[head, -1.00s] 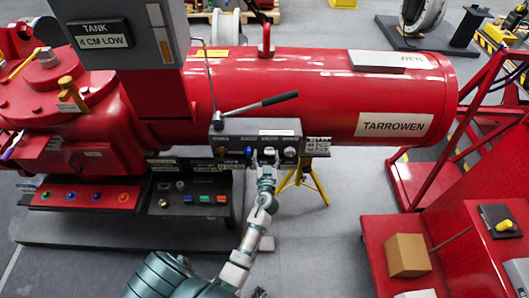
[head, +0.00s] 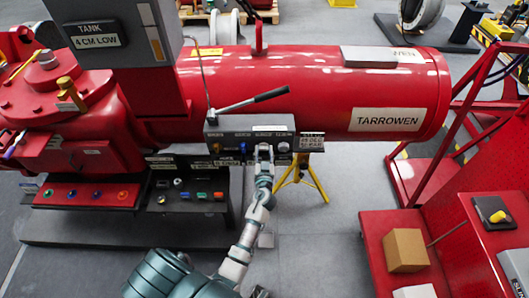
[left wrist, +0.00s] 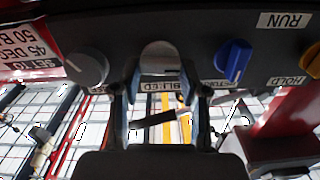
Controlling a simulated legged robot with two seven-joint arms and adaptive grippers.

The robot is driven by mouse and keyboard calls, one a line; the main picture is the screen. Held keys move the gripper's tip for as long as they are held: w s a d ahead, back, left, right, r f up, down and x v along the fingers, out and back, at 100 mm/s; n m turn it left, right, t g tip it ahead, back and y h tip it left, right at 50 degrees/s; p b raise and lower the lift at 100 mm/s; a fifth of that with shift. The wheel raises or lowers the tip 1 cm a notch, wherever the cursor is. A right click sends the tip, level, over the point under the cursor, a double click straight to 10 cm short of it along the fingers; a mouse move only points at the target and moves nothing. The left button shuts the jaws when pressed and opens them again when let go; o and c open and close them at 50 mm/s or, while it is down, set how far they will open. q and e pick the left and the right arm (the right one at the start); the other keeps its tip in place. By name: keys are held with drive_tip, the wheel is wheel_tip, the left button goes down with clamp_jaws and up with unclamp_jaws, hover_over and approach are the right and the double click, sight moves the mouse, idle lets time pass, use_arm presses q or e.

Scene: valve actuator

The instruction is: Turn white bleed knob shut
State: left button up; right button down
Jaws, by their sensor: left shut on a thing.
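The pale bleed knob (left wrist: 160,58) sits on the dark control box (head: 224,128) under the red cylinder. Its label, partly covered in the left wrist view, reads as bleed. My left gripper (left wrist: 160,80) is shut on this knob, one finger on each side. In the head view the left gripper (head: 263,154) reaches the box's front from below and hides most of the knob. The knob's exact turn angle cannot be told. My right gripper is in neither view.
A grey-white knob (left wrist: 87,66) stands close on one side of the gripper, and a blue knob (left wrist: 234,62) on the other. A yellow knob (left wrist: 312,60) is farther along. A lever (head: 255,99) rises above the box. A yellow stand (head: 313,180) is below.

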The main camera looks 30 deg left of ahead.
use_arm(q)
drive_tip(key=shift+d+f, duration=0.15)
drive_tip(key=shift+m, duration=0.4)
drive_tip(key=m+b, duration=0.1)
drive_tip(key=m, duration=0.2)
drive_tip(key=shift+f+m, duration=0.15)
drive_tip(key=shift+m, duration=1.05)
drive_tip(key=m, duration=0.5)
drive_tip(key=shift+f+m, duration=0.1)
drive_tip(key=shift+m, duration=0.2)
drive_tip(key=m+p, duration=0.1)
drive_tip(key=m, duration=0.3)
drive_tip(key=shift+f, duration=0.2)
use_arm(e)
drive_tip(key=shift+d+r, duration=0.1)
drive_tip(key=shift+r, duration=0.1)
use_arm(q)
drive_tip(key=shift+m, duration=0.4)
